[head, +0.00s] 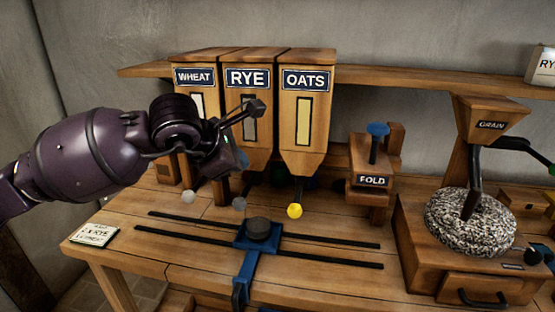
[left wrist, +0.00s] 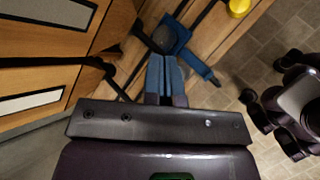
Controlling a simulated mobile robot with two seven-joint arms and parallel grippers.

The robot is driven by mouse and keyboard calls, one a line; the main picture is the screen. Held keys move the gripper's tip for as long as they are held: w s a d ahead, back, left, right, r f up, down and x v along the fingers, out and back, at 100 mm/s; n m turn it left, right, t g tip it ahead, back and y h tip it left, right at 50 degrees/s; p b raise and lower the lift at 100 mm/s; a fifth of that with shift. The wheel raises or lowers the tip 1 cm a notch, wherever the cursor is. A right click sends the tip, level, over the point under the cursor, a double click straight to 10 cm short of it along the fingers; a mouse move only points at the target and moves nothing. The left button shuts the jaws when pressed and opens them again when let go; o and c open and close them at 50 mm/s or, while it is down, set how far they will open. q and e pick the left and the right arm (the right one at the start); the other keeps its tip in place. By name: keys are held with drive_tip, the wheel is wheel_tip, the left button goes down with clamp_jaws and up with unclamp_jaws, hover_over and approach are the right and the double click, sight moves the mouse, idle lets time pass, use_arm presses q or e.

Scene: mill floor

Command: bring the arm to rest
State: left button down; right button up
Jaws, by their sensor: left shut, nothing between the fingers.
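My left arm (head: 90,150), dark purple, reaches in from the left in the head view. Its gripper (head: 243,158) hangs in front of the wheat and rye bins, above the bench. In the left wrist view the two fingers (left wrist: 166,70) lie together, shut and empty. They are apart from the blue carriage (left wrist: 178,32), which shows beyond them.
Bins for wheat (head: 195,77), rye (head: 247,78) and oats (head: 306,80) stand close behind the gripper. A yellow knob (head: 294,211) sits below oats. The blue carriage (head: 257,245) with a dark disc straddles rails. The millstone (head: 440,220) and fold box (head: 372,181) are right.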

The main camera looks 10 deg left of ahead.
use_arm(q)
drive_tip(key=s+d+f+n+g+h, duration=0.5)
drive_tip(key=s+d+f+n+h, duration=0.4)
drive_tip(key=h, duration=0.3)
drive_tip(key=s+a+f+n+t+y, duration=0.2)
drive_tip(key=a+f+n+t+y, duration=0.45)
drive_tip(key=n, duration=0.85)
drive_tip(key=s+a+f+n+t+y, duration=0.2)
drive_tip(key=a+f+n+t+y, duration=0.2)
drive_tip(key=a+f+n+t, duration=0.65)
drive_tip(key=s+a+f+n+g+y, duration=0.3)
drive_tip(key=s+f+n+g+y, duration=0.3)
drive_tip(key=s+f+n, duration=0.7)
wheel_tip(320, 180, down, 3)
drive_tip(key=n+g, duration=0.1)
drive_tip(key=g, duration=0.1)
drive_tip(key=shift+s+n+g, duration=0.3)
drive_tip(key=shift+n+g, duration=0.05)
drive_tip(key=shift+g, duration=0.05)
